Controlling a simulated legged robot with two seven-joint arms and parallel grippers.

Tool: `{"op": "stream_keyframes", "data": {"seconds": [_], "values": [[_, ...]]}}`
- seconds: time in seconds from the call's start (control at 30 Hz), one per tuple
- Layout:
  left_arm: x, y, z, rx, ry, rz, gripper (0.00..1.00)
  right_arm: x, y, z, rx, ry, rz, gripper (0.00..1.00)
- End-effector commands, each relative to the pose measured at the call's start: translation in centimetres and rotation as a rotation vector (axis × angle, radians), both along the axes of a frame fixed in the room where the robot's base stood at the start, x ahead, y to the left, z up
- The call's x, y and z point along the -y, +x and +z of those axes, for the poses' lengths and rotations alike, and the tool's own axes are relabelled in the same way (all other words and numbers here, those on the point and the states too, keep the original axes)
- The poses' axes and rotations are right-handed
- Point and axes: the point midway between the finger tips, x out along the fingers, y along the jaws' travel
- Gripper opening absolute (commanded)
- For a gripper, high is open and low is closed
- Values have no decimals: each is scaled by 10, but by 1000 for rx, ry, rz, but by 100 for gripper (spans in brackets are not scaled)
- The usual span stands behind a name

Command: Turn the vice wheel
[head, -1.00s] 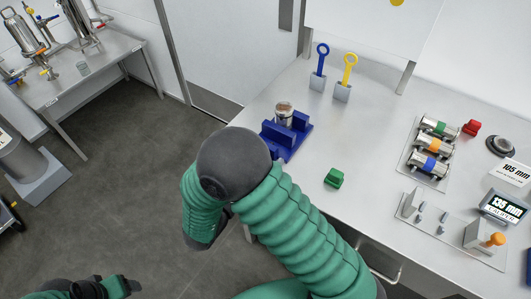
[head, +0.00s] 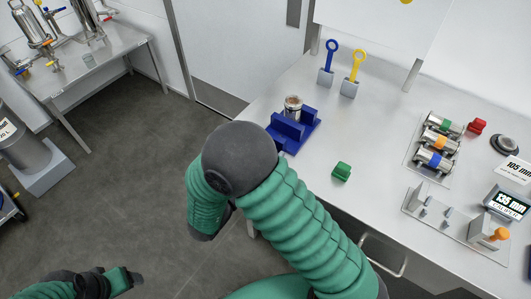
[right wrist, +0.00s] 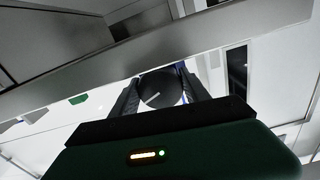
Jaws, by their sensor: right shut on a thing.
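The blue vice (head: 293,130) stands at the left front edge of the steel table, with a metal cylinder (head: 293,105) held upright in it. My right arm bends in front of the vice and hides its near side and my right gripper in the head view. In the right wrist view my right gripper (right wrist: 158,73) has its two dark fingers on either side of a dark round part, apparently the vice wheel (right wrist: 160,90), and is shut on it. My left gripper (head: 112,282) hangs low at the lower left, over the floor and away from the vice; its opening is unclear.
A green block (head: 341,171) lies right of the vice. Blue (head: 327,62) and yellow (head: 352,66) ring-topped tools stand in holders behind it. A rack of metal cylinders (head: 437,140) and a display (head: 506,203) are at the right.

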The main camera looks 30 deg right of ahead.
Motion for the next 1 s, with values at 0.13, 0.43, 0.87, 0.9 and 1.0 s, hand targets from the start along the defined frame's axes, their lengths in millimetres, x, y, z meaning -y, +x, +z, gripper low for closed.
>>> {"op": "stream_keyframes", "data": {"seconds": [0.13, 0.43, 0.87, 0.9, 1.0], "values": [[0, 0, -10, 0, 0, 0, 70, -1, 1, -3, 157, 68, 2, 13], [0, 0, -9, 0, 0, 0, 70, -1, 1, -1, 195, 85, 2, 14], [0, 0, -9, 0, 0, 0, 70, -1, 0, -2, 193, 84, 0, 76], [0, 0, -9, 0, 0, 0, 70, -1, 0, -2, 192, 83, 0, 76], [0, 0, -8, 0, 0, 0, 70, 1, 2, -2, 191, 84, 0, 76]]}}
